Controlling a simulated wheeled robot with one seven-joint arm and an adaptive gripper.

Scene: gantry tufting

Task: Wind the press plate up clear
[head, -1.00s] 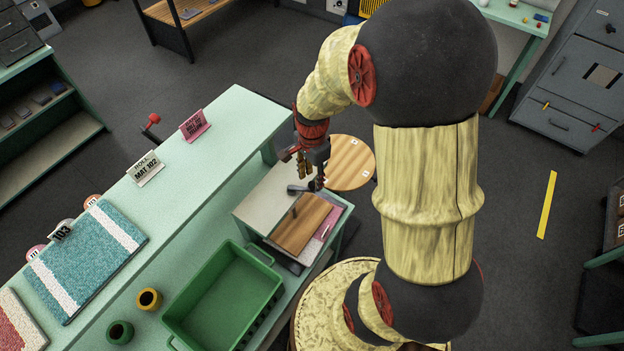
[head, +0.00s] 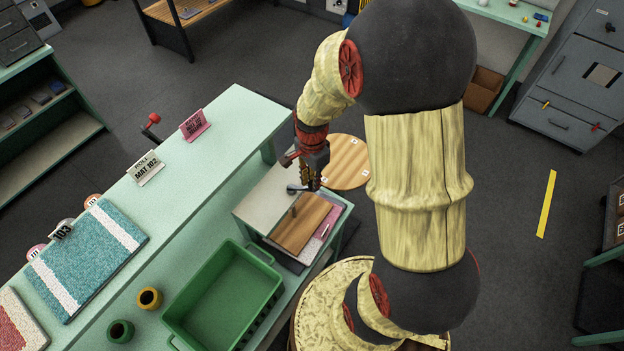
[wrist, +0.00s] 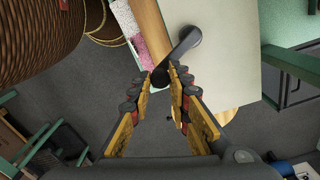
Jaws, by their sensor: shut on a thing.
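The press (head: 262,203) stands at the right end of the green bench, with a pale grey top. A wooden plate (head: 296,230) lies beside that top, with a pink piece (head: 329,224) showing along its right edge; the wooden plate also shows in the wrist view (wrist: 150,28). A dark crank (wrist: 186,42) reaches from its round hub on the press toward my fingertips. My gripper (head: 313,182) is shut on the crank's outer end, which my fingertips (wrist: 166,76) partly hide. I cannot tell the gap under the plate.
A green bin (head: 222,296) stands in front of the press. A round wooden stool top (head: 346,162) is close behind my gripper. The floor at the right is mostly clear.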

